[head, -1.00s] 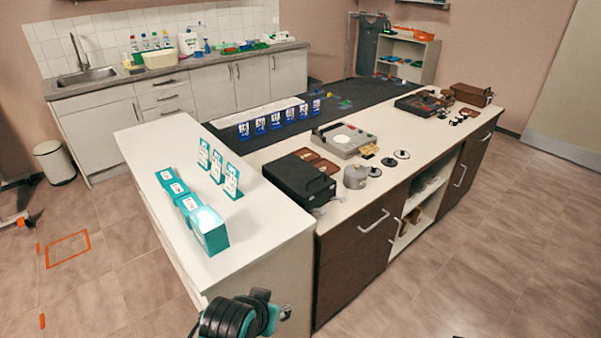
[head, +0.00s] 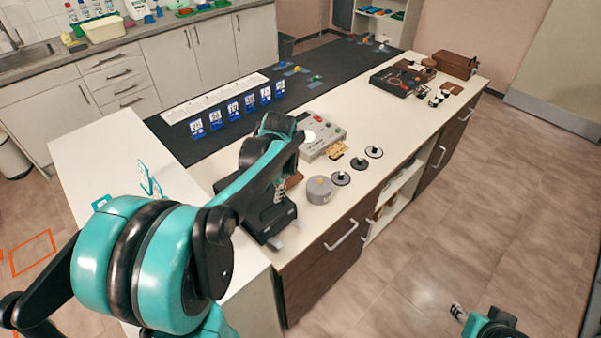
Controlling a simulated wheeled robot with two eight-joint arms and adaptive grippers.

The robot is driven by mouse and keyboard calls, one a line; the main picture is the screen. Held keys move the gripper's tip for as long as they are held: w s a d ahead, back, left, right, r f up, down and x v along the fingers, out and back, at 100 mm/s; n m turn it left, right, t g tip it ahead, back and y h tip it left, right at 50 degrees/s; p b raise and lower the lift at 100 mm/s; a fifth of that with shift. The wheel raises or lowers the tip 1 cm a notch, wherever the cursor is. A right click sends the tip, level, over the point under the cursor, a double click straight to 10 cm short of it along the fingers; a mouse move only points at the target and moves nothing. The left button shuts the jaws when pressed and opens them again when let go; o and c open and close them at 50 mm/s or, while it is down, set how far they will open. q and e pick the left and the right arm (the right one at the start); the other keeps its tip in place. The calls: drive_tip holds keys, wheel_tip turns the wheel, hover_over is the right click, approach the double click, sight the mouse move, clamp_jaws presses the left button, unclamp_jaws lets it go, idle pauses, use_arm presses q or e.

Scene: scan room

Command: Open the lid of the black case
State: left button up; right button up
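The black case (head: 262,229) sits on the white counter near its front edge, left of a round grey tin. My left arm crosses in front of it and hides much of it, so I cannot tell the lid's exact state; no raised lid shows. My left gripper (head: 279,192) is over the case, largely hidden by its own arm; I cannot tell whether it touches the case or how its fingers stand. My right gripper (head: 459,313) is low at the bottom right, away from the counter, small and partly out of frame.
The grey tin (head: 319,190) stands close to the right of the case. Behind are a grey device (head: 322,136) and black discs (head: 374,152). Blue cards (head: 233,112) stand on the dark mat. A brown box (head: 455,64) is at the far end. The right floor is clear.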

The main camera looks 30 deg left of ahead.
sight(271, 205)
use_arm(q)
drive_tip(key=f+b, duration=0.1)
drive_tip(key=f, duration=0.1)
drive_tip(key=a+f+b, duration=0.1)
drive_tip(key=f, duration=0.4)
drive_tip(key=shift+w+a+f+b, duration=0.2)
drive_tip(key=shift+w+a+b, duration=0.1)
drive_tip(key=shift+w+b, duration=0.1)
clamp_jaws()
